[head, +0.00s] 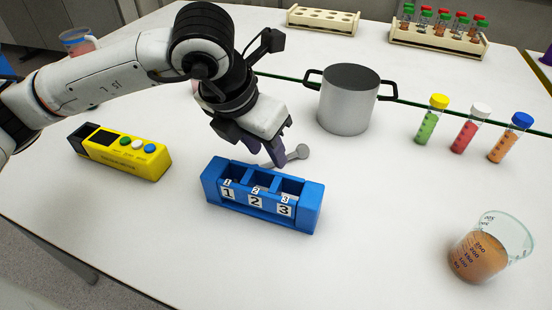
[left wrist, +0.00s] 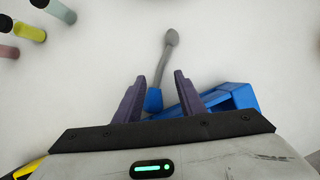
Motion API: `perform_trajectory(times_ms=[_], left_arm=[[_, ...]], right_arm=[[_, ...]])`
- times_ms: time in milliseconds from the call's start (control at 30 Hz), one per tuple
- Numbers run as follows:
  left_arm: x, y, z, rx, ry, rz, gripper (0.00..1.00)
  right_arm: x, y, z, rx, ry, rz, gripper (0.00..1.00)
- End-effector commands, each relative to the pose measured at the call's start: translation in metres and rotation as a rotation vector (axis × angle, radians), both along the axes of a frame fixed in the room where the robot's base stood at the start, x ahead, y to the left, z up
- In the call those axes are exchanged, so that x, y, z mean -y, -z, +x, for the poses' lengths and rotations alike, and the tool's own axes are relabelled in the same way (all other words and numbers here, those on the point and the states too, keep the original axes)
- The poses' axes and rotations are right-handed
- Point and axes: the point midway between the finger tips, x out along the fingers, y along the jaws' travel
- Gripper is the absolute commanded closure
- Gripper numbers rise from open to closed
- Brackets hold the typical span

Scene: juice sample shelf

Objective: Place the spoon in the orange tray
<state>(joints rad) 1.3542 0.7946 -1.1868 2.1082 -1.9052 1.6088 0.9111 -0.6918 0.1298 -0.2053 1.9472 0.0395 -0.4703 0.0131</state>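A grey spoon (head: 301,152) lies on the white table just behind a blue holder (head: 313,207) with compartments labelled 1, 2 and 3. In the left wrist view the spoon (left wrist: 170,42) points away from me, and its lower end, which looks blue, lies between the fingers. My left gripper (head: 268,150) is over the spoon's near end, behind the blue holder. In the left wrist view its purple fingers (left wrist: 155,92) are apart, with space on both sides of the handle. The blue holder (left wrist: 234,97) is beside the right finger. No orange tray shows. My right gripper is not in view.
A grey pot (head: 347,105) stands behind the spoon. Capped tubes (head: 471,130) and a beaker of brown liquid (head: 480,255) are at right. A yellow device (head: 125,152) lies at left. Tube racks (head: 438,38) stand at the back. The table front is clear.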

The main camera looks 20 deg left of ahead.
Motion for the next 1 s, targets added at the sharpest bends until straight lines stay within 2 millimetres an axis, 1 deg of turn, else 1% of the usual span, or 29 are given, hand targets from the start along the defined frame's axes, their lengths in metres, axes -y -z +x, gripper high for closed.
perform_trajectory(times_ms=[33, 100, 233, 567, 900, 967, 1000], left_arm=[[0.001, 0.006, 0.005, -0.003, 0.0, 0.001, 0.64], [0.002, 0.016, 0.008, -0.003, 0.0, 0.0, 0.64], [0.003, 0.025, 0.012, -0.001, 0.001, 0.0, 0.64], [0.004, 0.026, 0.012, 0.001, 0.001, -0.001, 0.64], [0.004, 0.028, 0.012, 0.0, 0.001, -0.001, 0.64], [0.004, 0.027, 0.012, 0.0, 0.001, -0.001, 0.72], [0.004, 0.027, 0.012, 0.0, 0.001, -0.001, 0.79]], right_arm=[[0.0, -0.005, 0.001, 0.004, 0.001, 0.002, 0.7], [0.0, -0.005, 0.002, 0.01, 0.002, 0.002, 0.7], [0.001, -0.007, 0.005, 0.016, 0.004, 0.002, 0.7], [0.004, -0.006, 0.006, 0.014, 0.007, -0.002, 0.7], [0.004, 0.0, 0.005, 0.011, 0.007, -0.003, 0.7], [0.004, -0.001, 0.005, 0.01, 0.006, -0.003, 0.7], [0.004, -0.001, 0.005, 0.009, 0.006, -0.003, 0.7]])
